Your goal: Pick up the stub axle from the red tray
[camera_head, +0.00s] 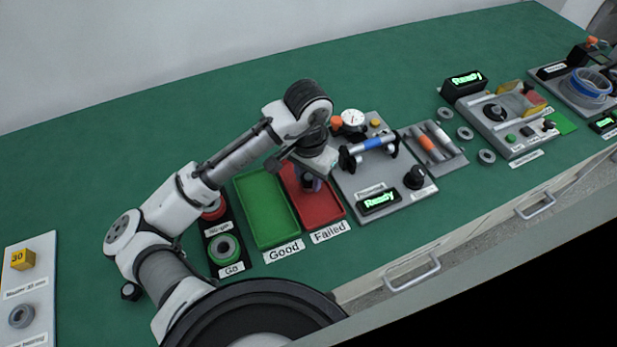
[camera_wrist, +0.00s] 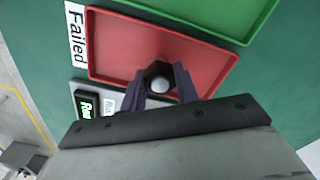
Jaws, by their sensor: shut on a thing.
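The red tray (camera_head: 326,212) with the "Failed" label lies beside the green tray in the head view. It also shows in the wrist view (camera_wrist: 112,52). My gripper (camera_head: 311,184) points down over the red tray. In the wrist view my gripper's two dark fingers (camera_wrist: 160,88) are closed on the stub axle (camera_wrist: 160,84). Its rounded grey end and a dark part show between the fingers. In the head view the stub axle is hidden by my gripper. I cannot tell whether it touches the tray floor.
The green "Good" tray (camera_head: 264,216) adjoins on the left, then the Go/No-go gauge stand (camera_head: 225,250). A grey measuring fixture (camera_head: 345,185) with a dial and "Ready" display stands close on the right. A grey holder (camera_head: 447,158) with rods is beyond. The green table behind is clear.

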